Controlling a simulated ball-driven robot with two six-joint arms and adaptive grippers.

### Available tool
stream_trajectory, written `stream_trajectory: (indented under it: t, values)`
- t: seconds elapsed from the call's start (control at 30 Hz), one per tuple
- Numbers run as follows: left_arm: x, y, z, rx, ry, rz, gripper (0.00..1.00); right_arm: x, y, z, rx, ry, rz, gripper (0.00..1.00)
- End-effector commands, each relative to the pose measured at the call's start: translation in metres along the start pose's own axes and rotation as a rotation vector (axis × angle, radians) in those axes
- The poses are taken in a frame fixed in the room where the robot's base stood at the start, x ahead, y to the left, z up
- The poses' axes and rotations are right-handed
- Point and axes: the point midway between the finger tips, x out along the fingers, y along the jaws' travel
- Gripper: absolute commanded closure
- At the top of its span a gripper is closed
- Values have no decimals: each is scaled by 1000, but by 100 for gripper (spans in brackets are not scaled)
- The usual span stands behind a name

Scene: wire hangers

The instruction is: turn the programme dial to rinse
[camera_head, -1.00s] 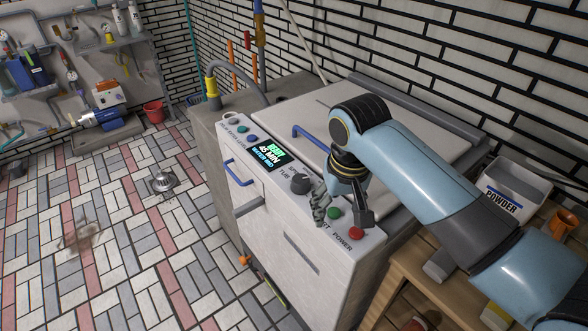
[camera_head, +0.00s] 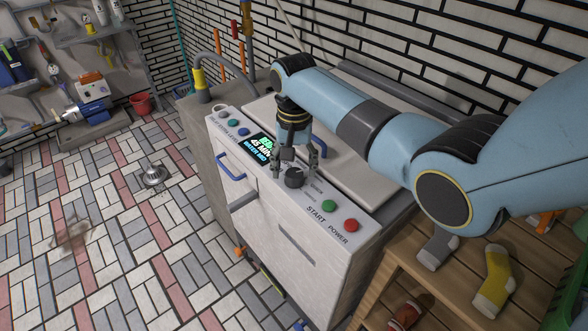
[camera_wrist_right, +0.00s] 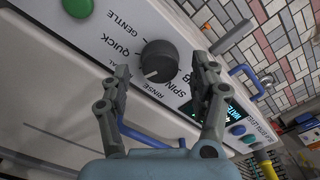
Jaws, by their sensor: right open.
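The programme dial (camera_head: 294,179) is a dark grey round knob on the white washing machine's (camera_head: 300,225) sloped panel. It shows large in the right wrist view (camera_wrist_right: 160,62), with GENTLE, QUICK, RINSE, SPIN and TUB printed around it. A light mark on the knob points to the lower left there, near RINSE and a partly hidden label ending in AL; I cannot tell which exactly. My right gripper (camera_head: 296,167) is open over the dial, one finger on each side. In the wrist view its fingertips (camera_wrist_right: 164,72) look apart from the knob. My left gripper is out of view.
A lit display (camera_head: 262,149) and small buttons lie left of the dial. Green START (camera_head: 329,206) and red POWER (camera_head: 351,224) buttons lie to its right. Blue handles stick out near the panel. A wooden bench (camera_head: 453,285) with socks stands at right.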

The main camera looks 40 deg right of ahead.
Motion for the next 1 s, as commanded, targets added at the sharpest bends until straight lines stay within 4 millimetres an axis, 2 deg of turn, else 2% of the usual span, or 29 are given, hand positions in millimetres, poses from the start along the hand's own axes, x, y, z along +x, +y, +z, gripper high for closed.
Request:
stream_trajectory:
  t: [0.13, 0.43, 0.87, 1.0]
  values:
    - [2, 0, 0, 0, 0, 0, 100, 13, 0, 0, -1, -1, 0, 38]
    - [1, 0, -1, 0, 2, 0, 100, 15, 0, 0, -1, 1, -1, 38]
    - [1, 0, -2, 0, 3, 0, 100, 15, 0, 0, -1, 1, -1, 93]
    - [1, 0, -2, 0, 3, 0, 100, 15, 0, 0, -5, 1, -1, 93]
